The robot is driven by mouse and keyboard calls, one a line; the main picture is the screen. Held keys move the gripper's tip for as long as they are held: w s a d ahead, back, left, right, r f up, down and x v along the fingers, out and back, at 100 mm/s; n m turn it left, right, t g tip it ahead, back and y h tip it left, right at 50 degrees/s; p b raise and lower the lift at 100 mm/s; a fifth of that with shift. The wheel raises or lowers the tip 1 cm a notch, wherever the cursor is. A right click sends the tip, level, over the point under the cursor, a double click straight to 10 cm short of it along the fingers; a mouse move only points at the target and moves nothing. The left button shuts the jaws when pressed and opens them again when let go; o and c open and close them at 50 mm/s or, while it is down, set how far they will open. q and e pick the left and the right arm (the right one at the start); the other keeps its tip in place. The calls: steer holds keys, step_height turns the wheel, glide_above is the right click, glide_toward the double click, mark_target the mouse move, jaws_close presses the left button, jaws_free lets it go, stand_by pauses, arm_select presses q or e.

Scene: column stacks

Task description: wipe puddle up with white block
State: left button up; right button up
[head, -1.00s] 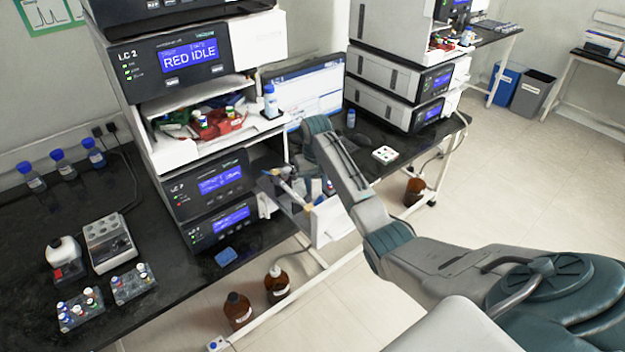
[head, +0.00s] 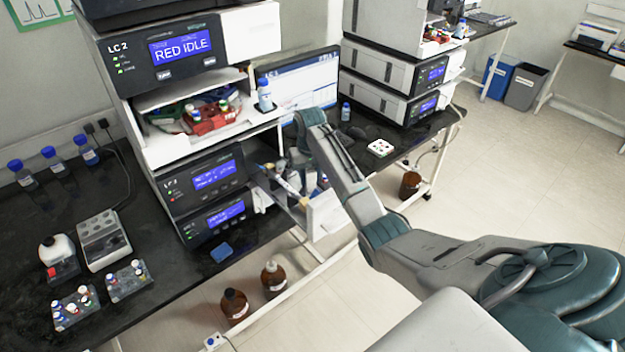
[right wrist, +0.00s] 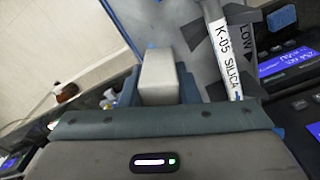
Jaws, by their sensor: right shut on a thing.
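The white block (right wrist: 158,76) sits between the blue fingers of my right gripper (right wrist: 160,88) in the right wrist view, and the gripper is shut on it. In the head view my right arm reaches to the bench edge beside the lower LC 2 units, and its wrist hides most of the gripper and the block. A slanted tube labelled K-05 SILICA (right wrist: 226,50) stands close to the right of the block; the tube also shows in the head view (head: 291,186). I cannot make out a puddle in either view. My left gripper is not in view.
A blue block (head: 221,252) lies on the black bench before the lower LC unit (head: 213,218). Vial racks (head: 128,280) and blue-capped bottles (head: 55,163) stand at left. Brown bottles (head: 234,304) are on the floor below. A monitor (head: 300,80) stands behind my wrist.

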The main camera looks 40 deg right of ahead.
steer(key=shift+w+a+b, duration=0.1)
steer(key=shift+w+b, duration=0.3)
steer(key=shift+w, duration=0.65)
steer(key=shift+s+r+p, duration=0.1)
steer(key=shift+s+p, duration=0.25)
steer(key=shift+p, duration=0.05)
steer(key=shift+s+p, duration=0.45)
steer(key=shift+s, duration=0.3)
steer(key=shift+s+d, duration=0.2)
steer(key=shift+s, duration=0.9)
steer(key=shift+w+a+b, duration=0.15)
steer(key=shift+w+b, duration=0.15)
steer(key=shift+w, duration=0.9)
steer(key=shift+w+b, duration=0.5)
steer(key=shift+w, duration=0.5)
steer(key=shift+s+p, duration=0.75)
steer(key=shift+s, duration=0.25)
steer(key=shift+s+f, duration=0.2)
steer(key=shift+s, duration=0.25)
steer(key=shift+s+r, duration=0.1)
steer(key=shift+s, duration=0.7)
steer(key=shift+w, duration=1.25)
steer(key=shift+w+b, duration=0.75)
steer(key=shift+w, duration=0.3)
